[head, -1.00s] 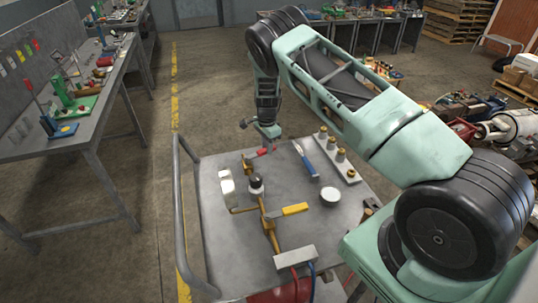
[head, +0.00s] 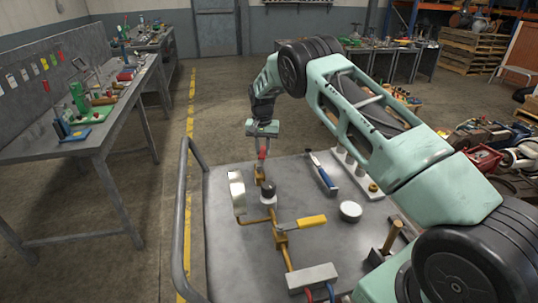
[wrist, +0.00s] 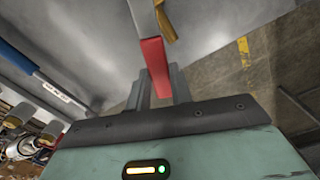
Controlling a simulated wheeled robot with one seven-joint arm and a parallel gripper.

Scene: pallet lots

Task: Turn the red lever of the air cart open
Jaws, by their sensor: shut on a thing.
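The air cart (head: 345,245) has a grey metal top with a brass pipe line (head: 284,248) on it. The red lever (head: 262,155) is at the far end of that line, by a brass valve (head: 260,174). My gripper (head: 262,152) is at the red lever, with its fingers pointing down. In the wrist view the red lever (wrist: 155,62) lies between the two grey fingers, and my gripper (wrist: 158,86) is shut on it. The fingers and my gripper body hide part of the lever.
A yellow-handled lever (head: 311,221), a dark knob (head: 268,190) and a round gauge (head: 237,192) stand close on the same line. A blue-handled tool (head: 322,172) and a white round tin (head: 350,211) lie to the right. The cart's handrail (head: 184,215) runs along the left.

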